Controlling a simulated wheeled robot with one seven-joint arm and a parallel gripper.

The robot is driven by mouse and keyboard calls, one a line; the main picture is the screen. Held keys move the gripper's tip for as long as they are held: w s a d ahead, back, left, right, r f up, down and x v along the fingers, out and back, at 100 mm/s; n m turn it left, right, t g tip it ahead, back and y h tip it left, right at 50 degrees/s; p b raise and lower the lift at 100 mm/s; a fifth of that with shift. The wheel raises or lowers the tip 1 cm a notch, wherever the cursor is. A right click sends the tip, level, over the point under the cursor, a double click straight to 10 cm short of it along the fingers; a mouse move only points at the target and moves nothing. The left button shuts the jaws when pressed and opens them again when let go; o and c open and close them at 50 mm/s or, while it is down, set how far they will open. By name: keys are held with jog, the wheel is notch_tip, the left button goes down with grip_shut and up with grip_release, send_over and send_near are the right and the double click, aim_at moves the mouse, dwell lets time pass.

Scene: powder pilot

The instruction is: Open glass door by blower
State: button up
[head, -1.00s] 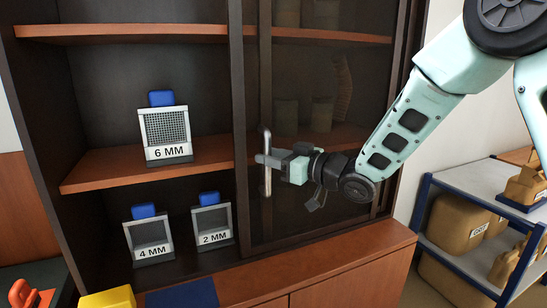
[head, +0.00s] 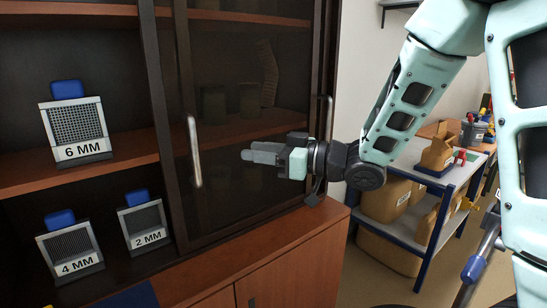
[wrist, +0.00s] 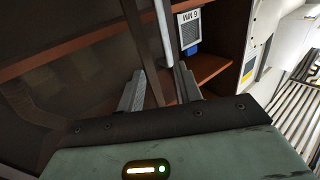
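The dark-framed glass door (head: 235,85) covers the right half of the cabinet. Its upright metal handle (head: 194,152) is near its left frame edge. The left half stands open, with no glass visible across its shelves. My gripper (head: 252,152) is in front of the glass, right of the handle and apart from it. In the wrist view, the two fingers (wrist: 160,84) are spread with nothing between them, and a pale handle (wrist: 164,30) shows beyond them. Another upright handle (head: 328,118) stands near the cabinet's right edge, partly behind my arm.
Sieves marked 6 MM (head: 78,125), 4 MM (head: 70,250) and 2 MM (head: 145,222) stand on the open left shelves. A wooden ledge (head: 280,235) juts out below the door. A blue-framed rack (head: 440,205) with brown containers stands at the right.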

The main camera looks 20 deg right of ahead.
jog(key=shift+v, duration=1.5)
jog(key=s+a+f+m+g+h+p, duration=0.2)
jog(key=s+a+f+g+h, duration=0.25)
jog(key=a+f+h, duration=0.35)
jog(key=s+f+g+h, duration=0.1)
jog(key=s+g, duration=0.3)
jog(key=s, duration=0.6)
jog(key=s+a+f+g+h, duration=0.1)
jog(key=s+f+g+h, duration=0.1)
jog(key=s, duration=0.9)
jog(key=shift+s+g+h+p, duration=0.35)
jog(key=shift+g+h, duration=0.45)
jog(key=shift+g, duration=0.05)
